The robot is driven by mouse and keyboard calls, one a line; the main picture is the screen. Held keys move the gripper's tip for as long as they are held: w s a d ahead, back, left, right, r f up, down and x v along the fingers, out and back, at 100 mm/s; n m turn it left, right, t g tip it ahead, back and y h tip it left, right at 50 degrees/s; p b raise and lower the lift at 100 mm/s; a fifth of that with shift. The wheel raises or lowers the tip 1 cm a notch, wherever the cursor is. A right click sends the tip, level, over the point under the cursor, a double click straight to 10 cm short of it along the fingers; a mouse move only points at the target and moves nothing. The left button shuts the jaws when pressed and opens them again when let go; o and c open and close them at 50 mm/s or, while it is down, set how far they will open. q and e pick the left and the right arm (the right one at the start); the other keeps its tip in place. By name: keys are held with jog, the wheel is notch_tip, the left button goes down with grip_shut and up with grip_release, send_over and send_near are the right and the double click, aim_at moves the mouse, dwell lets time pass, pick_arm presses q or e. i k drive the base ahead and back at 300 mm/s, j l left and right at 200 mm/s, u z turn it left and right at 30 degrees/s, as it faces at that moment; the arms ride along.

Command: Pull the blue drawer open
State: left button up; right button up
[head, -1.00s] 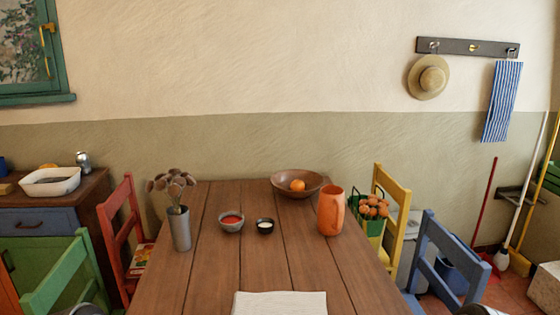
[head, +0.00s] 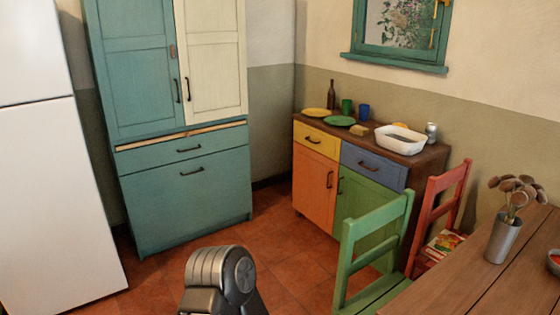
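The blue drawer (head: 373,167) is the upper right front of the small wooden sideboard (head: 437,156), beside a yellow drawer (head: 315,142). It looks shut, flush with the sideboard front. Its dark handle (head: 367,166) is in plain view. Below it is a green door (head: 355,200), partly hidden by a green chair. A grey rounded part of my own arm shows at the bottom of the head view, well short of the sideboard. Neither gripper's fingers are in view.
The green chair (head: 378,220) stands in front of the sideboard's right side, and a red chair (head: 445,193) is beside it. The dining table (head: 470,270) fills the lower right. A teal cupboard (head: 190,200) and white fridge (head: 45,180) stand left. The tiled floor (head: 285,245) between is open.

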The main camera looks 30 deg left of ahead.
aim_at(393, 175)
jog(key=u, duration=0.35)
jog(key=i+j+u, duration=0.65)
jog(key=i+j, duration=0.15)
jog(key=i+j+u, duration=0.3)
jog(key=i, duration=0.25)
jog(key=i+u, duration=0.35)
jog(key=i, duration=0.15)
jog(key=i+l+z, duration=0.1)
jog(key=i+z, duration=0.35)
jog(key=i+j+z, duration=0.1)
jog(key=i+z, duration=0.3)
jog(key=i, duration=0.2)
jog(key=i+j+z, duration=0.3)
jog(key=i+z, duration=0.15)
jog(key=i+l+z, duration=0.1)
jog(key=i+z, duration=0.55)
jog(key=z, duration=0.2)
jog(key=i+j+z, duration=0.1)
jog(key=i+z, duration=0.35)
jog(key=i+j+z, duration=0.2)
jog(key=z, duration=0.2)
